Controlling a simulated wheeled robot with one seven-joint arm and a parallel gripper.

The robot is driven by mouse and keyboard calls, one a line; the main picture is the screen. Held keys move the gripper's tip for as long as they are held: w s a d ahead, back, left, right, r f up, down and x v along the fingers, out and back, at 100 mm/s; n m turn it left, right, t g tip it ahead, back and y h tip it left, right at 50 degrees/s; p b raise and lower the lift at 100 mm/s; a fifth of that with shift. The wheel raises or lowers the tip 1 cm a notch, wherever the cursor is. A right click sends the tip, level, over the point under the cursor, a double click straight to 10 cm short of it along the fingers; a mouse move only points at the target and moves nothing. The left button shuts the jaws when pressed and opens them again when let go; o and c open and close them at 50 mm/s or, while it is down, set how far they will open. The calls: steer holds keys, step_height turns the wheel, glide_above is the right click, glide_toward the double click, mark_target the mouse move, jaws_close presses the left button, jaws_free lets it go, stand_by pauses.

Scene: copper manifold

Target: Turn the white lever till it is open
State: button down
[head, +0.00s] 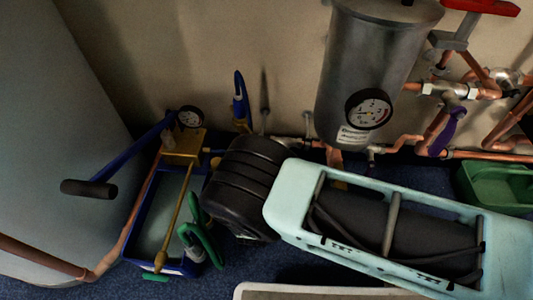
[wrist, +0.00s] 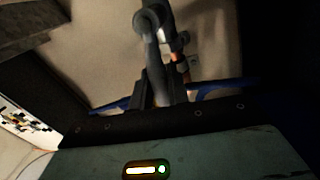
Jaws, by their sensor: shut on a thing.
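In the wrist view my gripper (wrist: 157,92) is shut on a pale lever, which looks grey in the shade. The white lever (wrist: 155,62) runs up from between the dark fingers to a rounded end at the top. A valve body and a copper pipe (wrist: 182,66) show just behind it. In the head view my own arm hides the gripper. A thin grey upright handle (head: 264,96) shows beyond the arm there; I cannot tell whether it is the same lever. How far the lever is turned is not clear.
A metal tank (head: 365,60) with a gauge (head: 368,109) stands behind my arm. Copper pipes, a red handle (head: 483,7) and a purple lever (head: 449,130) are at right. A blue lever (head: 240,100) is near the wall. A blue-framed pump (head: 165,205) stands left, a green crate (head: 497,186) right.

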steer(key=shift+s+f+n+y, duration=0.15)
steer(key=shift+f+n, duration=0.2)
steer(key=shift+n, duration=0.3)
steer(key=shift+w+f+n+y, duration=0.15)
steer(key=shift+f+n, duration=0.15)
steer(key=shift+n, duration=0.35)
steer(key=shift+s, duration=0.1)
steer(key=c, duration=1.4)
jaws_free()
